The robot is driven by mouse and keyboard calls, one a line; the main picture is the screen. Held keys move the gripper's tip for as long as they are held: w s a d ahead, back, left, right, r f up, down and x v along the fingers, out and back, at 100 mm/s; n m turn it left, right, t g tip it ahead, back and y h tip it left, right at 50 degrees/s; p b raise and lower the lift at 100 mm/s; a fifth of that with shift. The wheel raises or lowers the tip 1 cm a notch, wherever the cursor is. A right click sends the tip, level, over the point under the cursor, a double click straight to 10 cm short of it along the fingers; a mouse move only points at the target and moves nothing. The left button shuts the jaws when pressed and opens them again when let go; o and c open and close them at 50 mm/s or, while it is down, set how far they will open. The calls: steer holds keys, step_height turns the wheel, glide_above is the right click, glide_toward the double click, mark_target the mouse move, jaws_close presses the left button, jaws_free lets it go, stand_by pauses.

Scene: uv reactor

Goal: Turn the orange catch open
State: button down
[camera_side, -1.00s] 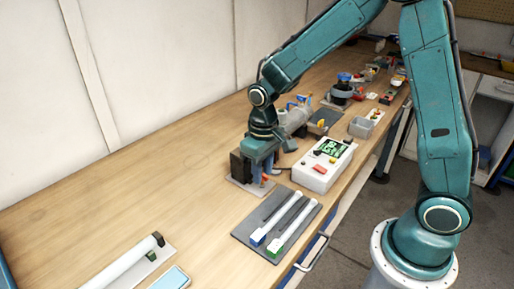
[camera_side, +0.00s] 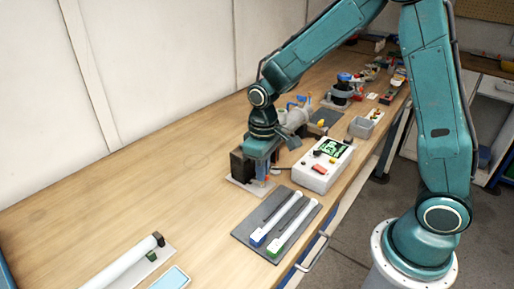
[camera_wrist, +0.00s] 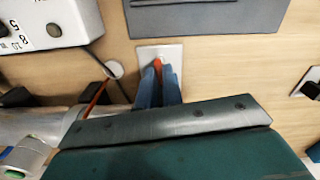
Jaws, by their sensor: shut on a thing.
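The orange catch (camera_wrist: 157,65) shows as a small orange piece between my blue fingertips in the wrist view. It sits over a white base plate (camera_wrist: 174,50), and my fingers hide most of it. My gripper (camera_wrist: 158,72) is shut on the catch. In the side view my gripper (camera_side: 264,178) points down, low over the same plate, beside a dark upright block (camera_side: 240,166). How far the catch is turned cannot be told.
A white control box (camera_side: 322,172) with a green display stands close to the right. A grey panel (camera_side: 247,229) with two white bars lies in front. A grey cylinder (camera_side: 297,116) is behind my gripper. Open bench lies to the left.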

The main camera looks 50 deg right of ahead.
steer(key=n, duration=1.2)
steer(key=shift+n, duration=2.1)
steer(key=c, duration=1.5)
jaws_free()
steer(key=shift+c, duration=0.2)
step_height(320, 180, up, 14)
